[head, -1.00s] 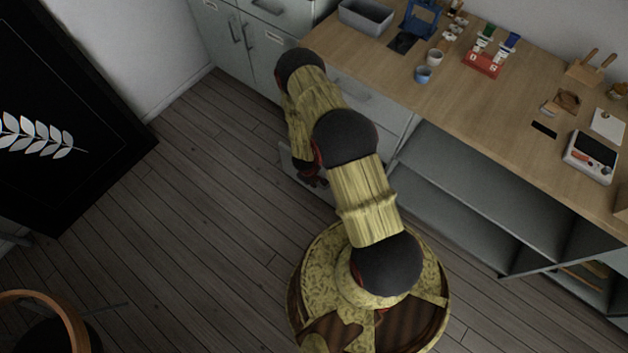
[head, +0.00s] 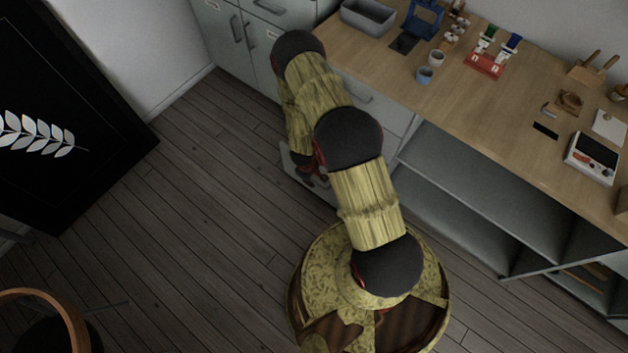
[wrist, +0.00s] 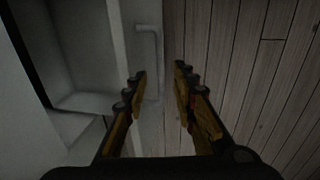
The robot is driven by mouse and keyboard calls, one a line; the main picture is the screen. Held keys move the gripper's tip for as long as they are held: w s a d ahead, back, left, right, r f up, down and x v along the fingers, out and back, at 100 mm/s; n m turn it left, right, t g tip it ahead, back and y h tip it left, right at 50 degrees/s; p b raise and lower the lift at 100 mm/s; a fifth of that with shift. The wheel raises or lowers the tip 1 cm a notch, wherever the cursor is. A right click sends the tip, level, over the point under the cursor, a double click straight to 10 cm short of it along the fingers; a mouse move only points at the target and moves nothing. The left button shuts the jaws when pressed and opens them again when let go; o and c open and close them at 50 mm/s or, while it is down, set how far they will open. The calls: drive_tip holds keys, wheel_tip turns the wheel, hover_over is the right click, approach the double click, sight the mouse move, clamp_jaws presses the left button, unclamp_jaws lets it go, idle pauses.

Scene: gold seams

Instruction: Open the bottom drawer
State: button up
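The bottom drawer stands pulled out from the grey cabinet. Its pale front (head: 290,158) shows beside my gripper in the head view, mostly hidden by my arm. In the wrist view the drawer's hollow inside (wrist: 85,50) shows at left, behind the front panel (wrist: 125,30). A slim bar handle (wrist: 156,62) is on the outer face of that panel. My gripper (wrist: 160,75) has its two fingers apart, with the handle in the gap between them as seen from the wrist. I cannot tell whether a finger touches it. In the head view my gripper (head: 311,177) is low, by the drawer front.
The wooden worktop (head: 440,95) above carries a grey bin (head: 368,17), cups and a scale (head: 592,158). Open shelves (head: 470,205) lie to the right of the drawers. The plank floor (head: 190,220) at left is clear. A black panel (head: 60,110) leans by the wall.

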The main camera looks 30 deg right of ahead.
wheel_tip(320, 180, up, 6)
drive_tip(key=a, duration=0.1)
drive_tip(key=shift+s+a+r, duration=0.15)
drive_tip(key=shift+s, duration=0.05)
idle(0.5)
